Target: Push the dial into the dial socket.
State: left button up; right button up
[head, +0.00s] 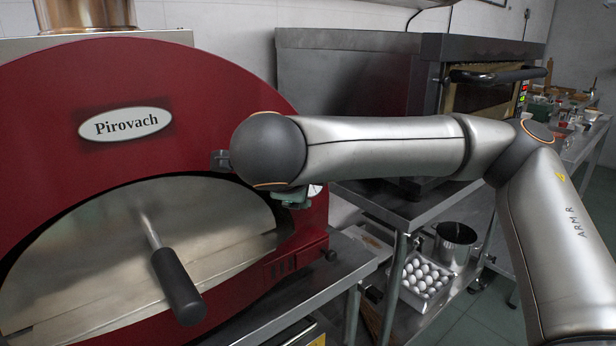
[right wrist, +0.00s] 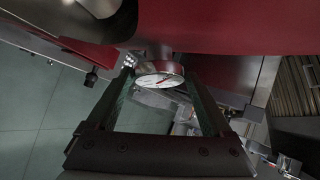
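A round white dial (right wrist: 160,80) with a dark needle shows in the right wrist view, in front of a short metal stem on the red oven. In the head view its edge (head: 315,190) shows on the oven's right side, mostly behind my right arm. My right gripper (right wrist: 160,78) has its two fingers wide apart, with their tips on either side of the dial; contact is hard to tell. In the head view only a greenish part of my right gripper (head: 291,198) shows under the wrist. The socket is hidden. My left gripper is out of view.
The red oven (head: 225,110) has a metal door with a dark handle (head: 178,286) sticking out. A second, grey oven (head: 345,85) stands behind on a metal table. A tray of eggs (head: 425,278) and a steel pot (head: 455,242) sit below.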

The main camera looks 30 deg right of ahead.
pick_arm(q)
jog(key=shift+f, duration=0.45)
pick_arm(e)
jog(key=shift+o, duration=1)
jog(key=shift+f, duration=0.15)
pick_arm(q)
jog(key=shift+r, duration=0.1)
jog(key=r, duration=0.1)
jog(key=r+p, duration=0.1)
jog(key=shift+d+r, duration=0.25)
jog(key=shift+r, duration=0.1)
pick_arm(e)
jog(key=v, duration=1.2)
jog(key=shift+r, duration=0.3)
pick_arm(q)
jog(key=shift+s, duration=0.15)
pick_arm(e)
jog(key=shift+s+a, duration=0.1)
jog(key=shift+s, duration=0.1)
